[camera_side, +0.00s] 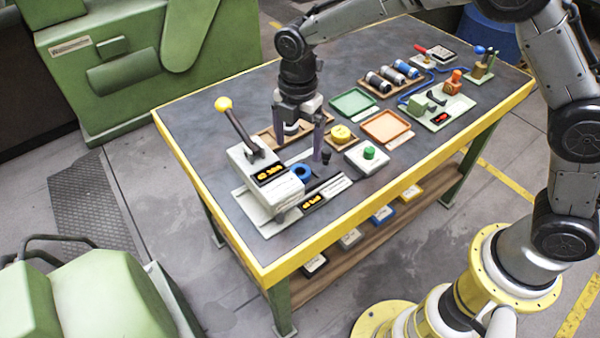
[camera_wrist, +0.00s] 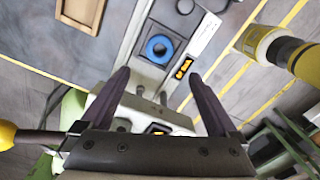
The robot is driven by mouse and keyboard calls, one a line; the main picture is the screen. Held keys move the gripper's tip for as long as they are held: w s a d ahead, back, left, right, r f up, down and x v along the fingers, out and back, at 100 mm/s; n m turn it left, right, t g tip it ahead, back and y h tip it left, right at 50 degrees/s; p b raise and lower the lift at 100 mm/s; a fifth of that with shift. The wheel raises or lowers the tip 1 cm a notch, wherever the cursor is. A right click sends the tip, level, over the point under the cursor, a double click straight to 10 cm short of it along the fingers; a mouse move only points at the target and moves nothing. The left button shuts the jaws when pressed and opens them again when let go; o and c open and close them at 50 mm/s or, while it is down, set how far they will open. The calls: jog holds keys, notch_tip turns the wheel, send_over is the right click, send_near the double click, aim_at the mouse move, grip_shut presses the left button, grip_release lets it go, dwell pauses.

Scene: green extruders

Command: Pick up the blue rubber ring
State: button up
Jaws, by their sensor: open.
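The blue rubber ring (camera_side: 302,171) lies beside the white lever machine (camera_side: 258,175) near the table's front left. In the wrist view the ring (camera_wrist: 159,48) lies flat on a dark square plate (camera_wrist: 146,58), and its dark centre shows. My gripper (camera_side: 297,151) is open, pointing down, with two dark fingers apart and nothing between them. It is above and slightly behind the ring in the side view. In the wrist view the ring appears just beyond the fingertips (camera_wrist: 157,75), roughly centred between them. In the side view the machine stands close in front of the ring.
The yellow-knobbed lever (camera_side: 235,120) rises left of my gripper. A green-button box (camera_side: 368,156), a yellow round part (camera_side: 341,134), an orange tray (camera_side: 387,127) and a green tray (camera_side: 353,102) lie to the right.

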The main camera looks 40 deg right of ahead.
aim_at(300, 165)
notch_tip(300, 165, down, 3)
jog(key=shift+f, duration=0.15)
jog(key=shift+w+d+f, duration=0.1)
jog(key=shift+d+f, duration=0.05)
jog(key=shift+f, duration=0.75)
jog(key=shift+w+d+f, duration=0.1)
jog(key=shift+d+f, duration=0.05)
jog(key=shift+f, duration=0.8)
jog(key=shift+w+d+f, duration=0.1)
jog(key=shift+d+f, duration=0.05)
jog(key=shift+f, duration=0.75)
grip_shut()
jog(key=shift+r, duration=0.15)
